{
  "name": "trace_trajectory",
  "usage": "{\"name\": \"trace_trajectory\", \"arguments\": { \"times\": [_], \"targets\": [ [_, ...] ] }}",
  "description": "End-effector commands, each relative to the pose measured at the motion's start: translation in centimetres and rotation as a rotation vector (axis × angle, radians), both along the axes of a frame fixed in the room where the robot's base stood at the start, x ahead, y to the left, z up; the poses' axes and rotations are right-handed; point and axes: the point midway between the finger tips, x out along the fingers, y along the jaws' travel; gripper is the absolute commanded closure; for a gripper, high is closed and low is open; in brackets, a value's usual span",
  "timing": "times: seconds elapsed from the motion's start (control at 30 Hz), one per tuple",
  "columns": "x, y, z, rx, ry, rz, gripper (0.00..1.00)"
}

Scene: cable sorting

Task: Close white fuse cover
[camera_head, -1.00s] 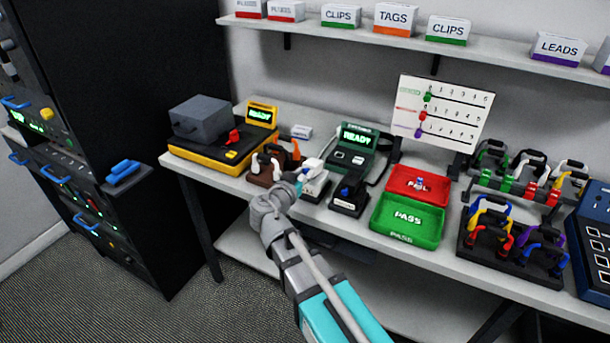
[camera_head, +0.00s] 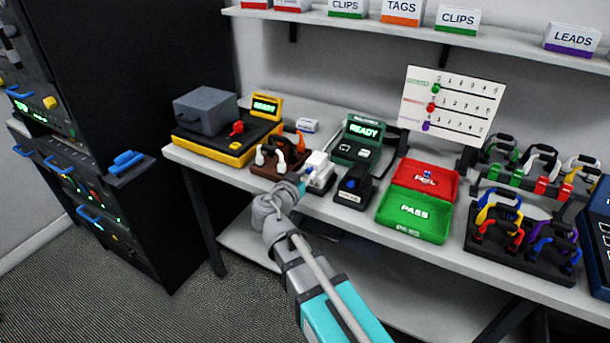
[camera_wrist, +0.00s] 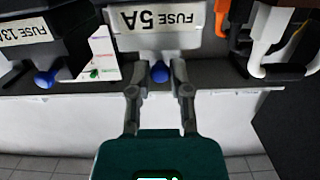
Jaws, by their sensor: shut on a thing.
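The white fuse box (camera_head: 321,170) stands near the front edge of the table, between the brown cable rack and a black fuse box. The wrist view shows its face (camera_wrist: 160,35) upside down, labelled "FUSE 5A", with a blue knob (camera_wrist: 160,72) at its near side. My gripper (camera_wrist: 160,75) has one finger on each side of this knob and is shut on it. In the head view my gripper (camera_head: 302,186) reaches the box from the front, and my wrist hides part of its lower front. I cannot tell how far the white cover stands open.
The black fuse box (camera_head: 354,187), labelled "FUSE 13A" in the wrist view (camera_wrist: 35,35), stands close on the right. The brown rack (camera_head: 276,165) with white and orange leads is close on the left. A green tester (camera_head: 358,140) is behind. Red (camera_head: 408,174) and green (camera_head: 414,217) trays lie further right.

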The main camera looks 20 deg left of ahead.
Motion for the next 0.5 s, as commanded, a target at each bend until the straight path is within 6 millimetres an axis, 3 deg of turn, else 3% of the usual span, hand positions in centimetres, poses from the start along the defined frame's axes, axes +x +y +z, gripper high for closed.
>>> {"name": "trace_trajectory", "arguments": {
  "times": [0.03, 0.2, 0.5],
  "targets": [
    [-0.17, -0.16, -0.26, 0.007, 0.008, -0.005, 0.69],
    [-0.14, -0.10, -0.20, 0.005, 0.005, -0.002, 0.40],
    [-0.10, 0.02, -0.11, 0.003, 0.003, 0.000, 0.40]
  ]
}}
